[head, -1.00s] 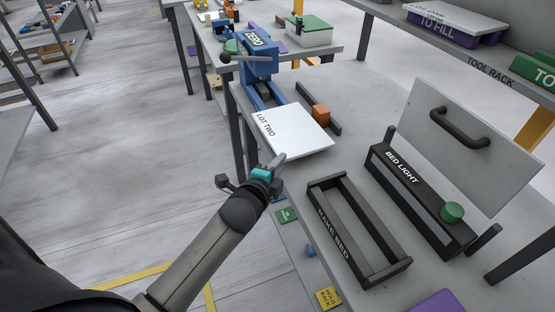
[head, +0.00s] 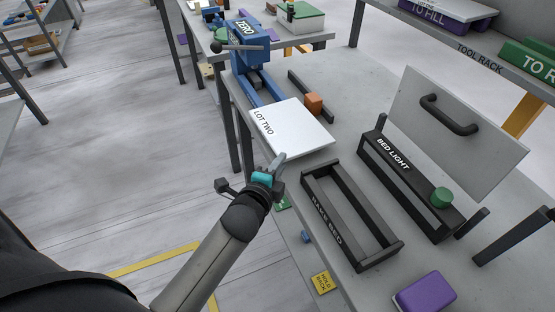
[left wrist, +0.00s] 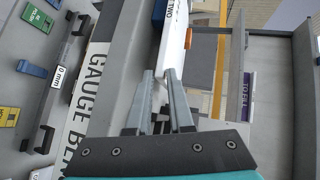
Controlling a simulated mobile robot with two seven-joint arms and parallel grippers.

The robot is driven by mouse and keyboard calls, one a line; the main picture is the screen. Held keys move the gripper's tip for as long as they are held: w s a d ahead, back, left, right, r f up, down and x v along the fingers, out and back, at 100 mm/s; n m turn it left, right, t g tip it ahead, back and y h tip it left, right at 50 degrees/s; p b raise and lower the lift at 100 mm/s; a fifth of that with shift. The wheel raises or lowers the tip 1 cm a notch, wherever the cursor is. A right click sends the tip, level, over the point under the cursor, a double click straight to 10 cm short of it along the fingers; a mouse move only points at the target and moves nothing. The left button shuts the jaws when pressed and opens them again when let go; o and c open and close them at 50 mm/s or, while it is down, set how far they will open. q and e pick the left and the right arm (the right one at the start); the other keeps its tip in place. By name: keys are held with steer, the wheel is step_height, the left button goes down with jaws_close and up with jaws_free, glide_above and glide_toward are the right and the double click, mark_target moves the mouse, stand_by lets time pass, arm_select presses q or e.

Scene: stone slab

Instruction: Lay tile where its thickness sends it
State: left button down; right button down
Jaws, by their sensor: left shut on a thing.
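A flat white tile marked LOT TWO (head: 296,132) shows over the bench beside the blue gauge; it also shows nearly edge-on in the left wrist view (left wrist: 176,45). My left gripper (head: 277,167) is shut on its near edge. I cannot tell how high the tile is above the bench. The blue gauge marked ZERO (head: 246,65) stands behind the tile. To the right are a dark open frame with lettering ending in BED (head: 326,228) and a dark frame marked BED LIGHT (head: 385,160), with a green knob (head: 441,197) on it. My right gripper is not in view.
A grey panel with a dark handle (head: 415,88) stands behind BED LIGHT. An orange block (head: 313,104) sits on a dark bar behind the tile. A purple block (head: 425,291) lies at the front. A yellow HOLD BACK tag (head: 323,284) is at the bench's front edge.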

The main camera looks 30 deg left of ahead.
arm_select(q)
steer(key=shift+s+d, duration=0.15)
steer(key=shift+d, duration=0.05)
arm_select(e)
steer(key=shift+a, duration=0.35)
arm_select(q)
steer(key=c, duration=0.7)
jaws_free()
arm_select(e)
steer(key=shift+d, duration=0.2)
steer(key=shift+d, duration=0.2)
arm_select(q)
steer(key=p+v, duration=0.2)
steer(key=v, duration=1.3)
steer(key=shift+s, duration=0.15)
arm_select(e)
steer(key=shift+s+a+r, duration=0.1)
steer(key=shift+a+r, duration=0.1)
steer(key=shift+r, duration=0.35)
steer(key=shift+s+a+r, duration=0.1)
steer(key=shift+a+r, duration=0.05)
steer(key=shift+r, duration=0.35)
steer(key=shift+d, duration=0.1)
